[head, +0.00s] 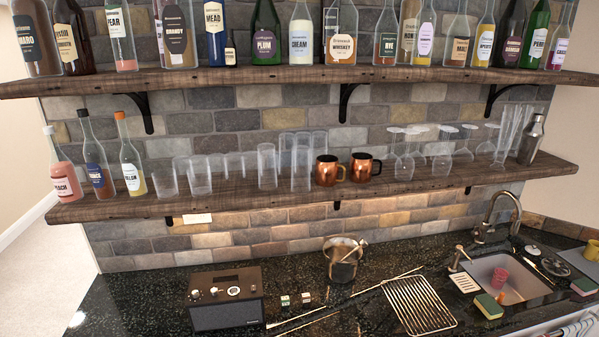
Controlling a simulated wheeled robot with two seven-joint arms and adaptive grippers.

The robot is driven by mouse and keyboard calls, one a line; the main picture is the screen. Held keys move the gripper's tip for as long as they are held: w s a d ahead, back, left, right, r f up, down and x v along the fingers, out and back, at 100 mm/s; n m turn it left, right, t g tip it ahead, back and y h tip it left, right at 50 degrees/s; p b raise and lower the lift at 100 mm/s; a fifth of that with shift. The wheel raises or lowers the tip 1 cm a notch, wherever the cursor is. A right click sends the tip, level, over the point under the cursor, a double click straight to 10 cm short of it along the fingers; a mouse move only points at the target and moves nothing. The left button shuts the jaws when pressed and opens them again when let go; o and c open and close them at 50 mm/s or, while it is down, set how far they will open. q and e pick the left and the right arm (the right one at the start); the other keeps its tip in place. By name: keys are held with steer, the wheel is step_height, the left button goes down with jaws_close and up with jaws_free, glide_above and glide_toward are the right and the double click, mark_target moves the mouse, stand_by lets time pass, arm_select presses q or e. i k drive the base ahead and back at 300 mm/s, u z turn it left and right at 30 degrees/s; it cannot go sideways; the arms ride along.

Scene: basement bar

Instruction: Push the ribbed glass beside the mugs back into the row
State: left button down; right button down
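Two copper mugs (326,171) stand side by side on the lower wooden shelf (230,203). Just left of them, a tall clear glass (300,170) stands close to the shelf's front edge, nearer the front than the tall glasses behind it. Its ribbing is too fine to make out. Another tall glass (267,166) stands to its left, with a gap between them. More tall glasses (318,142) stand behind, partly hidden by the front glass and the left mug. Neither of my grippers is in view.
Short tumblers (198,175) and bottles (131,158) stand left on the lower shelf; stemmed glasses (442,155) stand right. The bottle-lined upper shelf (240,78) hangs above. Below, the dark counter holds a radio (226,298), an ice bucket (343,261), a wire rack (419,305) and a sink (505,277).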

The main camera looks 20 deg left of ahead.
mark_target(301, 167)
steer(key=k, duration=0.5)
steer(key=u, duration=1.5)
steer(key=i, duration=1.55)
steer(key=z, duration=1.35)
